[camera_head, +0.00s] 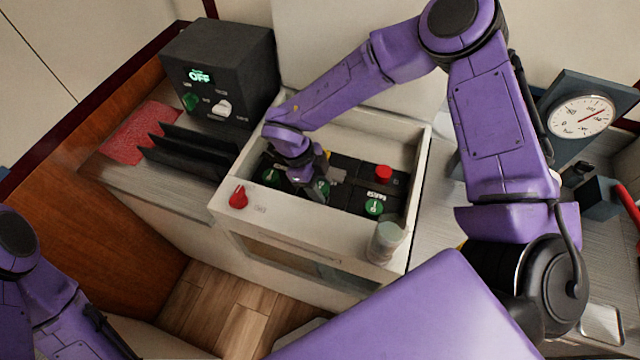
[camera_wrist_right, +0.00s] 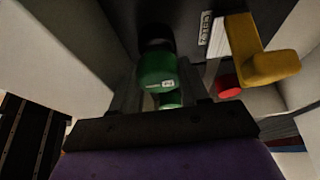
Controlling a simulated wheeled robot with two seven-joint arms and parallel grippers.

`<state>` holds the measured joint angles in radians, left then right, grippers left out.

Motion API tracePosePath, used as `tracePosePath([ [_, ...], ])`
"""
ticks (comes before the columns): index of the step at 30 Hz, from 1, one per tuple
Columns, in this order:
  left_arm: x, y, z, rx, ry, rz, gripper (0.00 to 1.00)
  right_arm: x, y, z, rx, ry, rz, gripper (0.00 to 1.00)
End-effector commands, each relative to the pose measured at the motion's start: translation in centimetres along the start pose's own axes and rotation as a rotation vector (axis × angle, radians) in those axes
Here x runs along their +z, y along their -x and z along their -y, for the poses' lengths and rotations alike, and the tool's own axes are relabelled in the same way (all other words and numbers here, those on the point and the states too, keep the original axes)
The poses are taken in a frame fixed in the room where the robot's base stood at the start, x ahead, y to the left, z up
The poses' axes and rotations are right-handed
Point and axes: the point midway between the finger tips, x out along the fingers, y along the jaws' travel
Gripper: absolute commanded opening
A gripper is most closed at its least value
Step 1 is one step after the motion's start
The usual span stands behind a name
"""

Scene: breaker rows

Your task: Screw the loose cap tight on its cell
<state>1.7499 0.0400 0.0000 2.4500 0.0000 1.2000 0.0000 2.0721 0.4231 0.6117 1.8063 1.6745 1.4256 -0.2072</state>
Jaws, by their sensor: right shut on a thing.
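A pale open-topped box (camera_head: 420,165) holds dark cells (camera_head: 352,170) with green round caps. One green cap (camera_head: 270,176) sits at the left of the box and another green cap (camera_head: 374,207) at the right. My right gripper (camera_head: 318,192) reaches down into the box and is shut on a green cap between them. That held cap (camera_wrist_right: 158,72) shows in the right wrist view, between the fingers. The fingers hide part of it, and I cannot tell how it is seated. Part of my left arm shows at the lower left, but its gripper is out of frame.
A red cap (camera_head: 383,172) stands at the back right of the box. A red knob (camera_head: 238,197) and a lidded jar (camera_head: 384,242) are on its front edge. A black control unit (camera_head: 222,75) reads OFF. A dial gauge (camera_head: 580,116) stands at right. A yellow piece (camera_wrist_right: 258,52) is near the gripper.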

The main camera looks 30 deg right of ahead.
Motion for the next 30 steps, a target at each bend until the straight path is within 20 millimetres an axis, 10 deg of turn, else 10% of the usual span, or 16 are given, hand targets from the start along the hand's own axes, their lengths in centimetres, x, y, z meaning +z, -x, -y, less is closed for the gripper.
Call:
tracePosePath([
  [19, 0.3, -0.7, -0.1, 0.0, 0.0, 0.0, 0.43, 0.5, -1.1, 0.0, 0.0, 0.0, 0.0, 0.16],
  [20, 0.2, -0.6, -0.1, 0.0, 0.0, 0.0, 0.43, 0.4, -1.0, 0.0, 0.0, 0.0, 0.001, 0.55],
  [22, 0.2, -0.6, -0.1, 0.0, 0.0, 0.0, 0.43, 0.4, -1.0, 0.0, 0.0, 0.0, 0.0, 0.75],
  [30, 0.3, -0.7, -0.1, 0.0, 0.0, 0.0, 0.43, 0.5, -0.8, 0.0, 0.0, 0.001, 0.0, 0.75],
])
